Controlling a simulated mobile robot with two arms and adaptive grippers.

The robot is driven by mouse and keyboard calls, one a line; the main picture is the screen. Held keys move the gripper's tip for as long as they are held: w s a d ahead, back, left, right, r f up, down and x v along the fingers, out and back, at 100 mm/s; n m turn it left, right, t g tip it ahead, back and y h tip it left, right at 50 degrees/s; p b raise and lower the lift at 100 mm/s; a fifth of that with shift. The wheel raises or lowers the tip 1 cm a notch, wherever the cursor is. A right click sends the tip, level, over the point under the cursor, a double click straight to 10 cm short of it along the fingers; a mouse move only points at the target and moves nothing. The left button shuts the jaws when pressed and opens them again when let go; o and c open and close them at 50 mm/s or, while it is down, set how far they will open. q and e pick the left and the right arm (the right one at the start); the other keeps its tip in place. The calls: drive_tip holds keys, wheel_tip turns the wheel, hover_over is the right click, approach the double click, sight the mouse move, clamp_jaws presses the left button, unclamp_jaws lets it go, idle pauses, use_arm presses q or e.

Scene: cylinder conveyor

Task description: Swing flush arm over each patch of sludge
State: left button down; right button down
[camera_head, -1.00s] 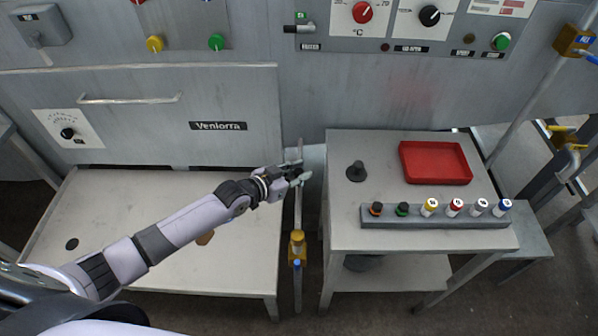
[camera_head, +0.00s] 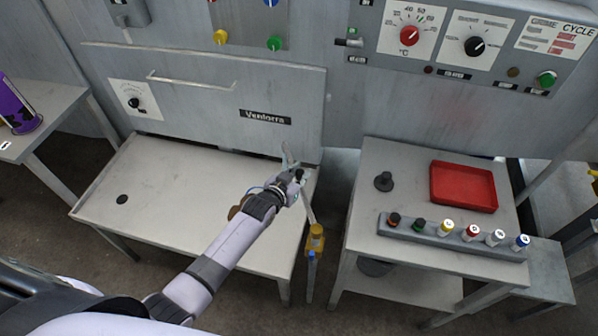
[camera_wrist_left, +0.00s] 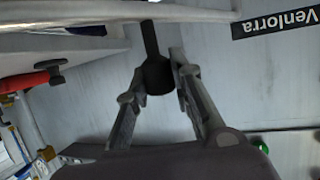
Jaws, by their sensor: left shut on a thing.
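The flush arm (camera_head: 307,205) is a thin pale pipe rising from a yellow valve (camera_head: 315,238) at the right side of a steel tray table (camera_head: 170,185). It leans left, its free end over the tray's back right corner. My left gripper (camera_head: 297,177) is shut on its black handle (camera_wrist_left: 157,74), which stands between the fingers in the left wrist view. A brown patch, apparently sludge (camera_head: 236,212), lies on the tray, partly hidden by my left arm. Other patches cannot be made out. My right gripper is out of view.
A dark round hole (camera_head: 122,199) is at the tray's left. The machine front (camera_head: 210,105) stands behind. At right, a side table (camera_head: 400,160) carries a red bin (camera_head: 463,187) and a rack (camera_head: 455,240) of small capped bottles. A purple container (camera_head: 18,105) stands far left.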

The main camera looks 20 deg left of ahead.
use_arm(q)
drive_tip(key=shift+s+a+n+y, duration=0.25)
drive_tip(key=shift+a+n+y, duration=0.05)
drive_tip(key=shift+a+y, duration=0.1)
drive_tip(key=c, duration=1.4)
unclamp_jaws()
drive_tip(key=v, duration=1.2)
drive_tip(key=shift+f, duration=0.1)
